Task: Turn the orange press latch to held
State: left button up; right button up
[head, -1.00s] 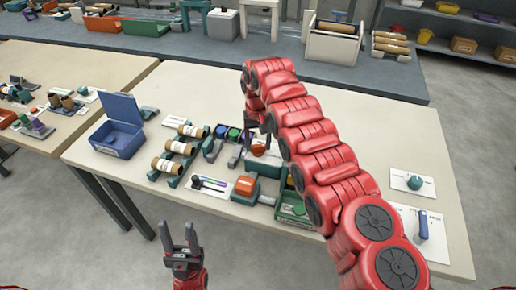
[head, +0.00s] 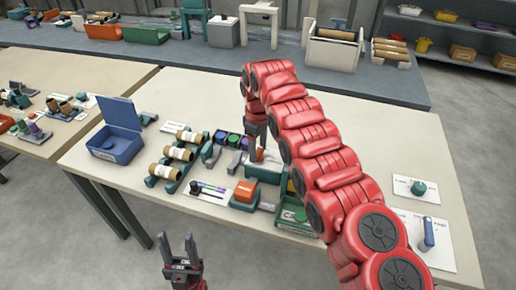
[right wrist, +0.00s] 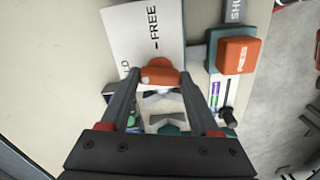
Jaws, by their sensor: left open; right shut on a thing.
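The orange press latch (right wrist: 160,75) sits between the fingertips of my right gripper (right wrist: 160,82) in the right wrist view. The gripper is shut on it. A white card (right wrist: 145,35) beside the latch reads "FREE", with "LD" visible at its left. The latch's pointing direction is hard to make out. In the head view my right gripper (head: 256,148) points down at the press area, and little of the latch (head: 260,155) shows below it. My left gripper (head: 177,244) is open and empty, in front of the table's near edge.
An orange block on a teal base (right wrist: 238,55) stands close to the right of the latch. A green tray (head: 296,217), rolls on a stand (head: 172,160) and a blue open box (head: 115,142) share the table.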

aim_at(258, 151)
jog(key=shift+w+r+n, duration=0.1)
jog(key=shift+n, duration=1.1)
jog(key=o, duration=1.4)
jog(key=shift+c, duration=0.2)
jog(key=shift+r, duration=0.35)
notch_tip(258, 151, up, 5)
jog(key=shift+a+r+p, duration=0.15)
jog(key=shift+r+p, duration=0.05)
jog(key=shift+p, duration=0.75)
notch_tip(258, 151, up, 11)
jog(key=p, duration=1.1)
jog(key=shift+r, duration=0.15)
